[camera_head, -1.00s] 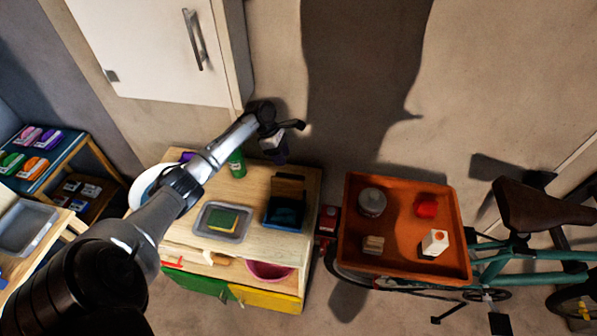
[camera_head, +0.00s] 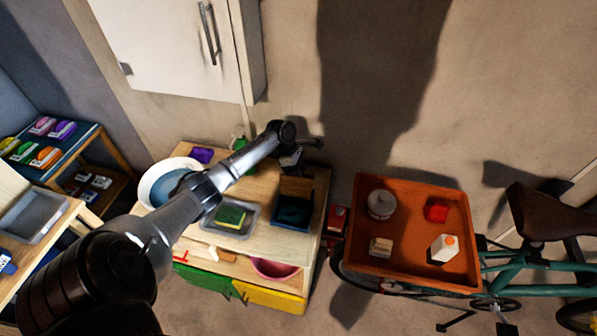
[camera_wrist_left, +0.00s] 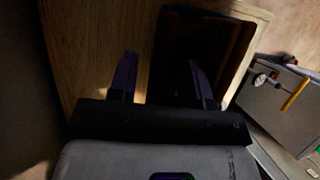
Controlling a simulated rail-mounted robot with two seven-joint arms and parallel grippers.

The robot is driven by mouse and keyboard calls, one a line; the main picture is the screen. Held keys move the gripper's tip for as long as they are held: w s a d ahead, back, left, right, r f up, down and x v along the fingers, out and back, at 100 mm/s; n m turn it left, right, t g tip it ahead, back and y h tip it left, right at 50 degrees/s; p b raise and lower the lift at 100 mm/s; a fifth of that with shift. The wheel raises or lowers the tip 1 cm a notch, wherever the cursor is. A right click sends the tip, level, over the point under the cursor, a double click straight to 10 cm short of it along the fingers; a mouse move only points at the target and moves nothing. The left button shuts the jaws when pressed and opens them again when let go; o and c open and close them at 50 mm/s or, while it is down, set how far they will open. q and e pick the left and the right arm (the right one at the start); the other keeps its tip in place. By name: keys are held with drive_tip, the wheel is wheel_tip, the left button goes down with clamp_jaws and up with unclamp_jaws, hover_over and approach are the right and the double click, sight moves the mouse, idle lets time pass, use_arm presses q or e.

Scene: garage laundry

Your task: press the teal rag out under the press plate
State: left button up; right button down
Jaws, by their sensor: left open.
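A dark open-topped press box (camera_head: 291,224) stands at the right end of the wooden cabinet top. Dark teal cloth (camera_head: 292,211), likely the teal rag, shows inside it, in shadow. A brown upright panel (camera_head: 297,186), possibly the press plate, stands at its back. My left gripper (camera_head: 290,167) hangs at the back of the box, partly hidden by its own wrist. In the left wrist view its two fingers (camera_wrist_left: 162,82) are apart, with nothing seen between them. The dark box (camera_wrist_left: 205,35) lies ahead, its inside too dark to read. My right gripper is not in view.
A grey tray (camera_head: 207,226) with a green-yellow sponge (camera_head: 230,216) lies left of the box. A blue-white basin (camera_head: 160,181) is farther left. A white wall cabinet (camera_head: 165,45) hangs above. An orange crate (camera_head: 410,268) on a bicycle stands right.

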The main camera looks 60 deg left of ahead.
use_arm(q)
drive_tip(key=shift+c, duration=0.3)
clamp_jaws()
